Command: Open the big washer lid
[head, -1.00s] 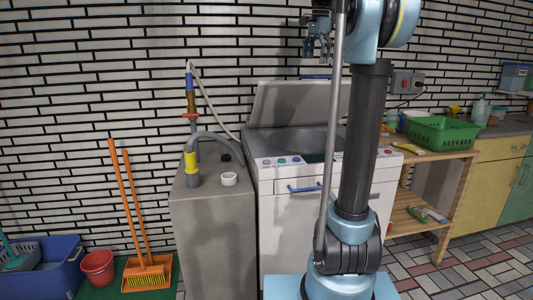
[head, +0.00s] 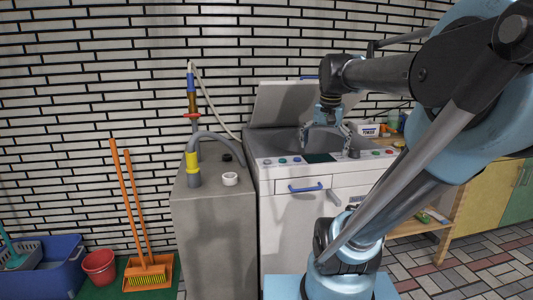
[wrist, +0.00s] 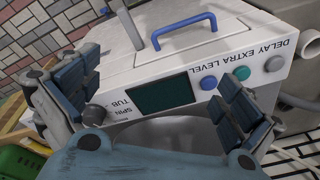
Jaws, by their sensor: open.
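The washer (head: 285,210) is a white machine with a front control panel and a blue front handle (head: 306,187). It also shows in the wrist view (wrist: 200,45). Its big grey lid (head: 278,104) stands raised at the back, leaning toward the wall, and the tub opening (head: 275,142) shows below it. My arm hides the lid's right part. My gripper (head: 326,148) points down over the tub near the panel's back edge. In the wrist view its two fingers are spread and empty (wrist: 160,85), with the dark display (wrist: 160,94) between them.
A grey cabinet (head: 213,230) with a hose and a white tape roll (head: 230,179) stands close on the left. Orange brooms (head: 147,268), a red bucket (head: 99,266) and a blue bin (head: 55,275) are at far left. A wooden shelf stands right.

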